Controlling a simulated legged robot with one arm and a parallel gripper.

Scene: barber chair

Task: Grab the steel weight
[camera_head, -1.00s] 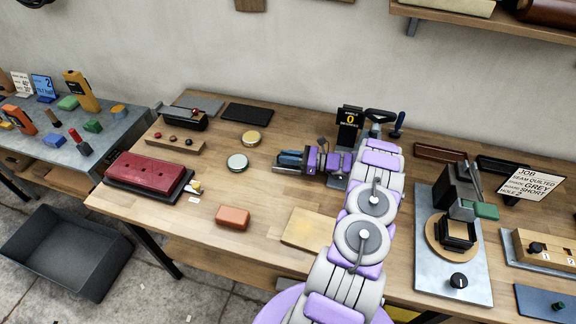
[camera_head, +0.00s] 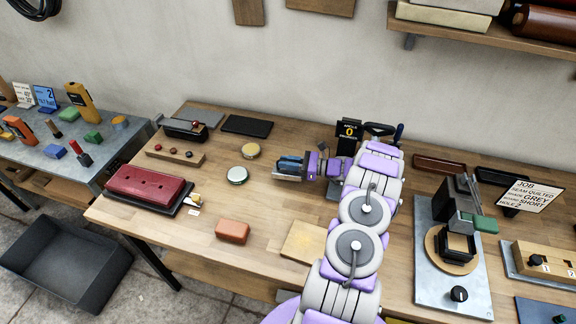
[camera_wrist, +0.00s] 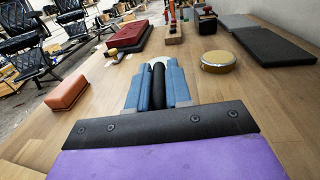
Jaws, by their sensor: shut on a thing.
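My gripper (camera_head: 279,167) reaches left over the wooden table, with its blue fingers closed. In the wrist view the fingers (camera_wrist: 157,84) are shut on a dark, narrow, rounded piece (camera_wrist: 158,76), which appears to be the steel weight. Most of it is hidden between the fingers, and its full shape cannot be told. The head view does not show clearly whether it touches the table.
A silver-green disc (camera_head: 238,175) and a gold disc (camera_head: 250,150) lie left of the gripper. An orange block (camera_head: 232,231) and a red cushioned block (camera_head: 148,185) sit further left. A black stand with a number sign (camera_head: 348,133) stands behind the wrist.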

